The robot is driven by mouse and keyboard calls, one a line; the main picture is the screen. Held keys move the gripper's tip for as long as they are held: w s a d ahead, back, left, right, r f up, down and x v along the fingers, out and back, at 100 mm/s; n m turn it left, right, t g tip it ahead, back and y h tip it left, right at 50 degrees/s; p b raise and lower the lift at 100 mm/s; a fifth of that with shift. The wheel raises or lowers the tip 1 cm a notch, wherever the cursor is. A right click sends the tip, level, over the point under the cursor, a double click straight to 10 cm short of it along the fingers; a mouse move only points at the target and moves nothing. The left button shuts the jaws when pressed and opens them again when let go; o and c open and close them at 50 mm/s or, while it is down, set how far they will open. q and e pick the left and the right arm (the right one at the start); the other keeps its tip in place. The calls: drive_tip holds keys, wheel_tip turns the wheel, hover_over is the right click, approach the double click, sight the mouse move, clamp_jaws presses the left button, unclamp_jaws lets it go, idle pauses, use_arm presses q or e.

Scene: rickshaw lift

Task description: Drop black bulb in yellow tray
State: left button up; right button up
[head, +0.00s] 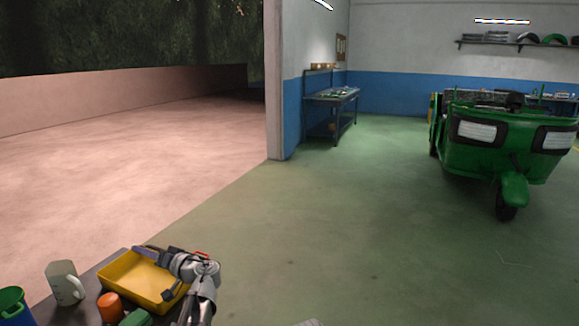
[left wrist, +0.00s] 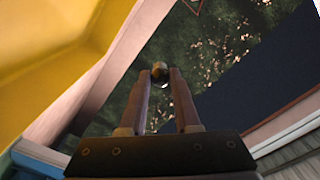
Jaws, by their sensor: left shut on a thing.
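The yellow tray (head: 125,282) lies on the table in the head view, at the lower left. Its yellow wall (left wrist: 50,60) also fills the upper left of the left wrist view. The bulb is too small to make out in the head view.
On the table (head: 60,312) stand a pale mug (head: 64,283), an orange object (head: 110,306), a green object (head: 135,318) and a blue-green container (head: 14,305), all left of or in front of the tray. A green rickshaw (head: 500,140) stands far off on open floor.

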use_arm(q)
drive_tip(key=o, duration=1)
drive_tip(key=v, duration=0.7)
drive_tip(key=shift+d, duration=0.4)
drive_tip(key=shift+s, duration=0.15)
